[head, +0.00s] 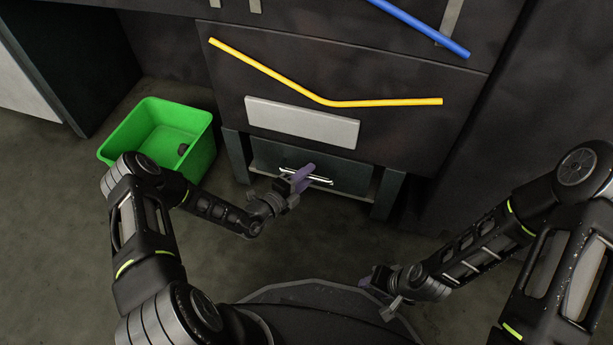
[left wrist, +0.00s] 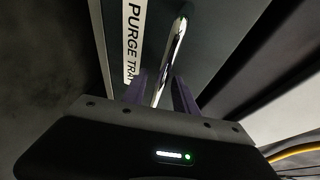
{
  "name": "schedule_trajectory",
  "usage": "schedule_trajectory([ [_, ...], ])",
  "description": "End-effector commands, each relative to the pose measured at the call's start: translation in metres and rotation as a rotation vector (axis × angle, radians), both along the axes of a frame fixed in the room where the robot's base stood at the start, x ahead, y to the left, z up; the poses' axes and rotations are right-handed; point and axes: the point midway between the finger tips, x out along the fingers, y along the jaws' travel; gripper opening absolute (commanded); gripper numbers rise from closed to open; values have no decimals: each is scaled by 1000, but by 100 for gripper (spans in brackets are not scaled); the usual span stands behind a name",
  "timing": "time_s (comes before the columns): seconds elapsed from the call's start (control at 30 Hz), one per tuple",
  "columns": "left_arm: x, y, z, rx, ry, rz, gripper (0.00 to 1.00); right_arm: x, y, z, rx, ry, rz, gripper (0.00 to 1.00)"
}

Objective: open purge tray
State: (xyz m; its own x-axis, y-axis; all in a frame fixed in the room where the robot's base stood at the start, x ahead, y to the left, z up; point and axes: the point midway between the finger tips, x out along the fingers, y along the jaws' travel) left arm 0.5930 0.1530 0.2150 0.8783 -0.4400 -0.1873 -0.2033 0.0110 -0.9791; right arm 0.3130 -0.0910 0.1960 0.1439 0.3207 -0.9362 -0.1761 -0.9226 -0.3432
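The purge tray (head: 349,178) is a dark grey drawer front low in the gantry's base, flush between two legs as far as I can tell. Its bright metal bar handle (head: 320,179) is partly hidden by my left gripper (head: 303,176) in the head view. In the left wrist view the "PURGE TRAY" label (left wrist: 133,45) sits beside the handle (left wrist: 172,62). There my left gripper (left wrist: 162,95) has its purple fingers apart, one on each side of the handle, with gaps visible. My right gripper (head: 374,281) hangs low at the right, away from the tray; its fingers are too small to judge.
A green bin (head: 199,153) stands on the floor left of the gantry, with a small dark object inside. A yellow tube (head: 390,103) and a blue tube (head: 425,29) run across the dark panel above. The floor in front of the tray is mostly clear.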

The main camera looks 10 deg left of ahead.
Motion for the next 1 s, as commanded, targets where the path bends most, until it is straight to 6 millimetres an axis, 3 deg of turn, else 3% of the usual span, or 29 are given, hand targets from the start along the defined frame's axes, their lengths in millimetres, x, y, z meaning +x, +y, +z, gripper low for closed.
schedule_trajectory([
  [0.47, 0, 0, 0, 0, 0, 0, 0, 0, 0, 0, 0, 1, 0, 36],
  [1.0, -1, 0, 0, 0, 0, 0, 0, 0, 0, 0, 0, 1, 0, 36],
])
